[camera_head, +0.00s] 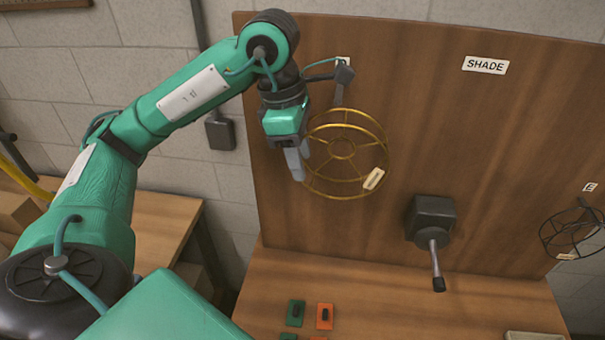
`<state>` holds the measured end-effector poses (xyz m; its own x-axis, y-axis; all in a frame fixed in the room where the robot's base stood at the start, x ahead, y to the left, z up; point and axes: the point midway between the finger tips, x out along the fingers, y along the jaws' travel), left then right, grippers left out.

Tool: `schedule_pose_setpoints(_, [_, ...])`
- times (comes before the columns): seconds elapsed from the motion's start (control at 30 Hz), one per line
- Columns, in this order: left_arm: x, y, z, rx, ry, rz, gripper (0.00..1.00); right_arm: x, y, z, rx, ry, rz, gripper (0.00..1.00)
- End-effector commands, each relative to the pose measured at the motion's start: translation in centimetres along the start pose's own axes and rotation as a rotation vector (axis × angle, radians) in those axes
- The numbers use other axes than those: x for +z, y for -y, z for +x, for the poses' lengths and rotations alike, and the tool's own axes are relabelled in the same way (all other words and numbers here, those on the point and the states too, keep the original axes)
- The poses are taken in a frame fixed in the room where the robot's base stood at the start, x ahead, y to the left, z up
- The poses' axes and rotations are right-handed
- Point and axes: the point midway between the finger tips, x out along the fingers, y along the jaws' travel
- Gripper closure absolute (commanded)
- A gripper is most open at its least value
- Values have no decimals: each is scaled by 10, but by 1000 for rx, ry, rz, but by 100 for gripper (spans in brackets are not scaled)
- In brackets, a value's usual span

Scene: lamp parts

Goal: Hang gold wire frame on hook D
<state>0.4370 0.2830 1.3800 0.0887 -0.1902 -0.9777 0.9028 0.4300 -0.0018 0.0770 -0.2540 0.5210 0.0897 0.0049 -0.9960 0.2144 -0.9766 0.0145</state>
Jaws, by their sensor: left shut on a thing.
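The gold wire frame (387,142), a round cage with a small tag, is in front of the upper left of the wooden board. My left gripper (297,160) is shut on its left side. A grey hook (341,85) sticks out of the board just above the frame. A white label behind this hook is mostly covered, so its letter cannot be read. The frame's top rim lies close to the hook's lower end; I cannot tell whether they touch. My right gripper is not in view.
The upright wooden board (480,140) carries a SHADE label (485,65). A dark block with a lever (433,215) sticks out at its lower middle. A black wire frame (572,235) hangs at the right, by label E. Small green and orange pieces (325,316) lie on the bench.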

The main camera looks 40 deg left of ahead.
Motion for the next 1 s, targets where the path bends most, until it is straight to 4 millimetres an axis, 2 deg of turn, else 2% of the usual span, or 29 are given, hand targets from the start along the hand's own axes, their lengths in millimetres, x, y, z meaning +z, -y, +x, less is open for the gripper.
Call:
schedule_pose_setpoints(0.03, [1, -1, -8, 2, 6, -2, 83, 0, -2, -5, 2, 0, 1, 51])
schedule_pose_setpoints(0.13, [1, -2, -11, 2, 11, -5, 83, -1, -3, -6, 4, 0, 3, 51])
schedule_pose_setpoints(0.57, [0, -23, -9, 1, 11, -8, 83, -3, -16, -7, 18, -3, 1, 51])
schedule_pose_setpoints(1.0, [0, -49, -7, 2, 11, -6, 83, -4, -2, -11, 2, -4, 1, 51])
